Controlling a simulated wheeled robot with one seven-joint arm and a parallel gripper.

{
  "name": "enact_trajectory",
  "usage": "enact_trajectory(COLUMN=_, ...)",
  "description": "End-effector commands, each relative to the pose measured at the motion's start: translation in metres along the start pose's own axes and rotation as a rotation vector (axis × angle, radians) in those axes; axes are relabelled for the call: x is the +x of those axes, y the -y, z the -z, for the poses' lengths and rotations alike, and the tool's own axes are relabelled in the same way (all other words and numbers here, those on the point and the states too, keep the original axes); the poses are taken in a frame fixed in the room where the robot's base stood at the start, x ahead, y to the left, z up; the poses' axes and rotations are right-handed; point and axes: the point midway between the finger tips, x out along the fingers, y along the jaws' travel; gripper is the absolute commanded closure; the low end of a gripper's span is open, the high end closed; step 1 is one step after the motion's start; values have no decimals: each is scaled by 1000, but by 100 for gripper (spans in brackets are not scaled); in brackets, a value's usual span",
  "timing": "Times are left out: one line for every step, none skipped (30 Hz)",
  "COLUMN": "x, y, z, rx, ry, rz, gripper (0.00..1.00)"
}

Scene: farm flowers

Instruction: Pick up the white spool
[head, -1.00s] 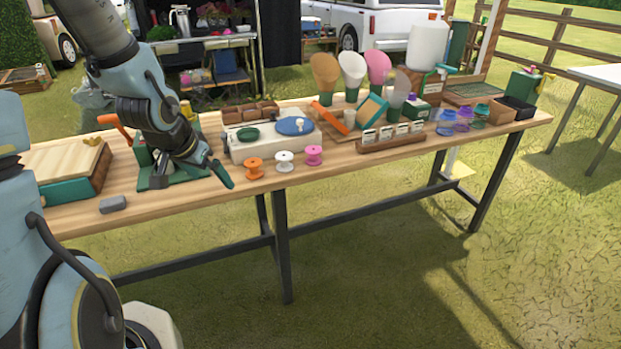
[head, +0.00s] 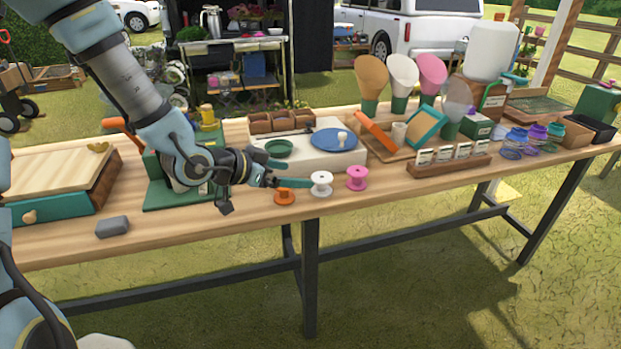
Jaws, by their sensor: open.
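The white spool (head: 321,184) stands upright on the wooden table near its front edge, between an orange spool (head: 285,196) on its left and a pink spool (head: 357,178) on its right. My gripper (head: 290,174) is open and points right toward the white spool, level with the row of spools. Its teal fingers reach over the orange spool's top and partly hide it. One fingertip ends close to the white spool; I cannot tell whether it touches.
Behind the spools is a white box (head: 320,160) with a blue disc (head: 341,140) and a green dish (head: 278,148). A wooden card rack (head: 448,166) stands to the right. A grey block (head: 112,227) lies at left. The table's front strip is mostly clear.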

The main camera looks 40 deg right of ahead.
Motion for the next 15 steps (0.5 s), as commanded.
enact_trajectory(x=5, y=-2, z=1, rx=0, ry=-3, rz=-5, gripper=0)
enact_trajectory(x=8, y=-2, z=1, rx=0, ry=-5, rz=-6, gripper=0)
enact_trajectory(x=14, y=-2, z=1, rx=1, ry=-5, rz=-8, gripper=0)
enact_trajectory(x=19, y=-3, z=2, rx=1, ry=-5, rz=-8, gripper=0)
enact_trajectory(x=24, y=-3, z=1, rx=1, ry=-5, rz=-8, gripper=0)
enact_trajectory(x=30, y=-3, z=1, rx=1, ry=-4, rz=-8, gripper=0)
enact_trajectory(x=35, y=-3, z=2, rx=0, ry=-4, rz=-7, gripper=0)
enact_trajectory(x=39, y=-2, z=2, rx=0, ry=-4, rz=-7, gripper=0)
enact_trajectory(x=44, y=-2, z=2, rx=1, ry=-4, rz=-6, gripper=0)
enact_trajectory(x=47, y=-2, z=1, rx=1, ry=-4, rz=-6, gripper=0)
enact_trajectory(x=50, y=-2, z=1, rx=1, ry=-4, rz=-5, gripper=0)
enact_trajectory(x=53, y=-2, z=1, rx=0, ry=-3, rz=-4, gripper=0)
enact_trajectory(x=54, y=-2, z=1, rx=0, ry=-3, rz=-3, gripper=0)
enact_trajectory(x=56, y=-2, z=1, rx=0, ry=-3, rz=-3, gripper=0)
enact_trajectory(x=58, y=-2, z=1, rx=0, ry=-3, rz=-3, gripper=0)
